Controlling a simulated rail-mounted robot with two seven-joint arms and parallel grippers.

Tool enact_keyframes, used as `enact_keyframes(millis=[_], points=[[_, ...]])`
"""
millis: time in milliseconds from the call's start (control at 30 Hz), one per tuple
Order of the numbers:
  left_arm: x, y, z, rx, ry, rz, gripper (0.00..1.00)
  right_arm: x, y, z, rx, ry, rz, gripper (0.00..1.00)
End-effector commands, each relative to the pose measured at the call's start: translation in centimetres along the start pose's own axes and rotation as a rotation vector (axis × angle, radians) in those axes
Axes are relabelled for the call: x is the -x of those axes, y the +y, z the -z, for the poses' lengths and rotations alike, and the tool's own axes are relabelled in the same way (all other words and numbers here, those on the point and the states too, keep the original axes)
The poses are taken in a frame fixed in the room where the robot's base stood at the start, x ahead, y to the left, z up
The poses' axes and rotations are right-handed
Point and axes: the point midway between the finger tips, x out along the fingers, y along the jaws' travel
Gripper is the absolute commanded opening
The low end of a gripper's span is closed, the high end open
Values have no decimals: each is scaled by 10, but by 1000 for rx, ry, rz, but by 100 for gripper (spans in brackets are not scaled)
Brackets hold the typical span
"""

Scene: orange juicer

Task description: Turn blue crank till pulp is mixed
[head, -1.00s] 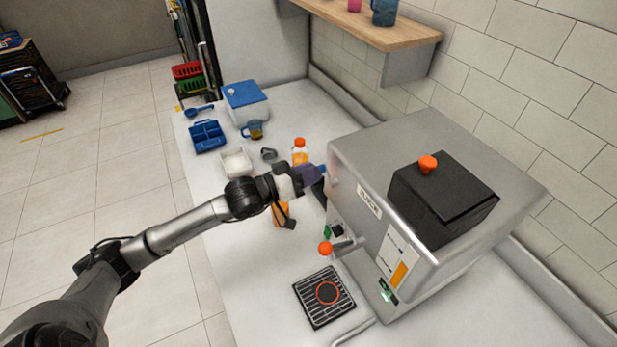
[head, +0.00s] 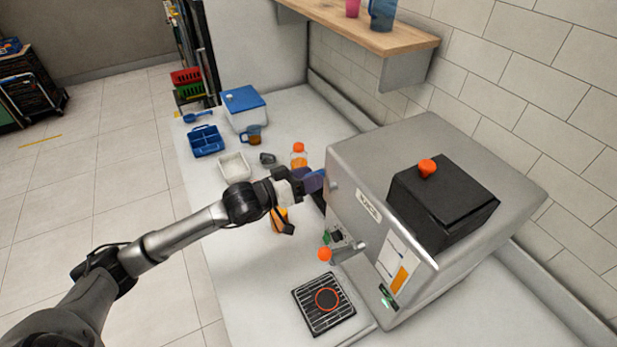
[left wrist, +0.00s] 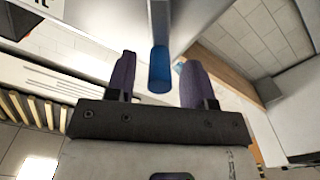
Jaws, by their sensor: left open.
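The juicer (head: 350,170) is a large steel box on the counter in the head view. The blue crank handle (left wrist: 159,70) shows in the left wrist view, below a grey metal arm, between the two purple fingers of my left gripper (left wrist: 156,80). The fingers are open, with a gap on both sides of the handle. In the head view my left gripper (head: 312,181) is at the juicer's left side, and the crank is mostly hidden there. The pulp cannot be seen. My right gripper is not in view.
An orange-capped bottle (head: 299,156), a white tray (head: 234,167), a blue caddy (head: 206,141) and a blue-lidded box (head: 245,108) stand behind my left arm. A black drip grate (head: 313,318) lies in front of the juicer. A wooden shelf (head: 375,32) hangs on the wall above.

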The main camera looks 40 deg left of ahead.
Motion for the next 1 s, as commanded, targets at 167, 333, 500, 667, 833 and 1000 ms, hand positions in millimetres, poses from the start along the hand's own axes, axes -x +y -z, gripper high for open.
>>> enact_keyframes(millis=[167,333,500,667,833,1000], points=[[0,0,0,0,1,0,48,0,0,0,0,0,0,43],[10,0,-1,0,0,0,48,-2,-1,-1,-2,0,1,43],[32,-1,-3,-1,-4,1,48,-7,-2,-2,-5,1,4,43],[56,-1,-3,-1,-3,1,48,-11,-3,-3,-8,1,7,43],[79,-1,-3,1,-4,1,48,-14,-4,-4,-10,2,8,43],[100,-1,-2,1,-3,1,48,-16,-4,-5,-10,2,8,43]])
